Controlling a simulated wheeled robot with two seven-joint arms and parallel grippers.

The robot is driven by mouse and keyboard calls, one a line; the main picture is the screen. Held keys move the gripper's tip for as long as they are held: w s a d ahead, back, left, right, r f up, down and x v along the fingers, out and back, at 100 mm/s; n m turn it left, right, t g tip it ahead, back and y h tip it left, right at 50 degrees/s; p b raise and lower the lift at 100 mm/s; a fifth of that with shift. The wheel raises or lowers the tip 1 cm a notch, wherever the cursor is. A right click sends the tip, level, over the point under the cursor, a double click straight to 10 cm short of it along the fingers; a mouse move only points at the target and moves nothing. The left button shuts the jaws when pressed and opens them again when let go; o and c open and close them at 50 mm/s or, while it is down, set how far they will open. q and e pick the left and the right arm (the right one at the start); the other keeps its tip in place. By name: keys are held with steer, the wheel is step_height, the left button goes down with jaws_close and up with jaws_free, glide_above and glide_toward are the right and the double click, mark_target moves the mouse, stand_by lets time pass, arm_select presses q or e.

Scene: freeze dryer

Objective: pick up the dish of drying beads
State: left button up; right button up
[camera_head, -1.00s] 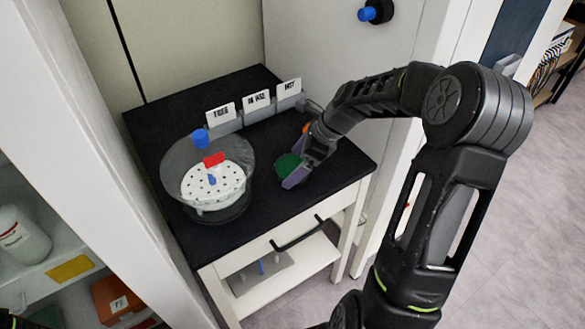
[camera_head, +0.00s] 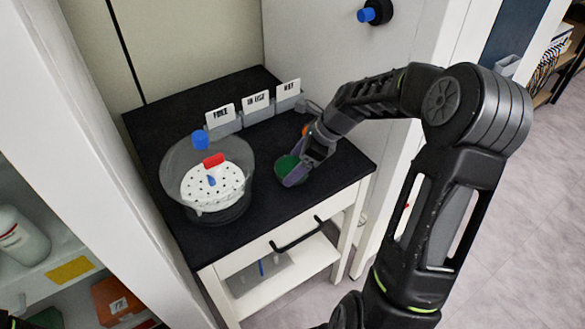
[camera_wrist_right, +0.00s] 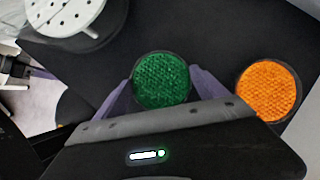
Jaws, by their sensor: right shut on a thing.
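A round dish of green beads (camera_head: 286,166) sits on the black table top, right of the glass vessel. It also shows in the right wrist view (camera_wrist_right: 161,80), between the two purple fingers. My right gripper (camera_head: 297,172) is shut on this green dish, one finger on each side of it. In the wrist view a second dish, of orange beads (camera_wrist_right: 268,90), lies to the right, apart from the gripper. In the head view only a bit of the orange dish (camera_head: 305,130) shows behind the gripper. My left gripper is not in view.
A clear desiccator bowl (camera_head: 178,155) with a white perforated plate (camera_head: 226,188) stands on the left of the black table (camera_head: 240,225). Three labelled card holders (camera_head: 257,107) line the back. A white wall panel stands close on the right.

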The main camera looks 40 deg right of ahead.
step_height(320, 180, up, 10)
stand_by(0.6)
stand_by(0.5)
